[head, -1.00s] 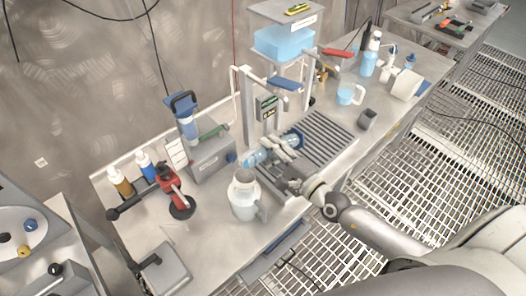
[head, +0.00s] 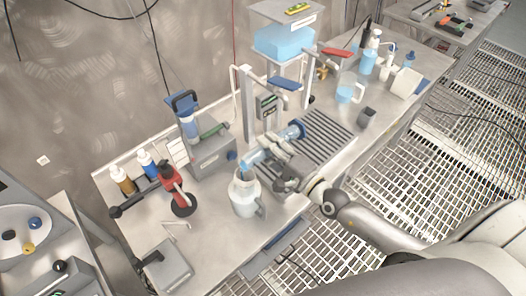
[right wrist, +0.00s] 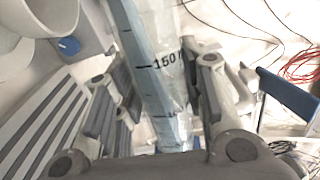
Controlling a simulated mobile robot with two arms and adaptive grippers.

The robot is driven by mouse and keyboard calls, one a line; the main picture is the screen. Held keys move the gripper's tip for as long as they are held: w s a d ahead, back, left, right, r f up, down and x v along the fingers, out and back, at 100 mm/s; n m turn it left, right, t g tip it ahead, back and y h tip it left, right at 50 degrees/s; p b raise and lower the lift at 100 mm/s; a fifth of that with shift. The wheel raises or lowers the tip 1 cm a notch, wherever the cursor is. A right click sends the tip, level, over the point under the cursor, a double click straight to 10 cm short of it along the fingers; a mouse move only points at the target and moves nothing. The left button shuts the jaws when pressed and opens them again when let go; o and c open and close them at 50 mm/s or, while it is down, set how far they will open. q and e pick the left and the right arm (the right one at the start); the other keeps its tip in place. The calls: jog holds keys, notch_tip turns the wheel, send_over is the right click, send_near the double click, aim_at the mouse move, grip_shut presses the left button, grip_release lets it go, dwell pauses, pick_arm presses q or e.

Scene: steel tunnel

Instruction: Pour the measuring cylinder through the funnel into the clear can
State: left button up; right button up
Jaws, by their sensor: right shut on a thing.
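My right gripper (head: 272,152) is shut around the middle of the measuring cylinder (head: 252,161), which holds pale blue liquid. The cylinder lies nearly flat, its blue base up to the right and its mouth end lower at the left. The right wrist view shows the clear cylinder (right wrist: 150,70) with its 150 mark between my fingers. The clear can (head: 243,204), with a handle on its right, stands upright just below the mouth end. The funnel (head: 246,178) appears to sit in the can's top. Whether liquid is flowing cannot be told. My left gripper is not in view.
A slotted drain rack (head: 325,140) lies right of the cylinder. A blue-filled jug (head: 348,92) and grey cup (head: 367,116) stand to the right.

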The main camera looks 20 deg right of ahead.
jog(key=shift+r, duration=0.1)
jog(key=shift+a+r+n+p, duration=0.1)
jog(key=shift+r+n+p, duration=0.3)
jog(key=shift+p, duration=0.15)
jog(key=shift+s+a+r+n+p, duration=0.1)
jog(key=shift+a+r+n+p, duration=0.15)
jog(key=shift+n+p, duration=0.4)
jog(key=shift+r+n, duration=0.3)
jog(key=shift+n, duration=0.15)
dwell(0.8)
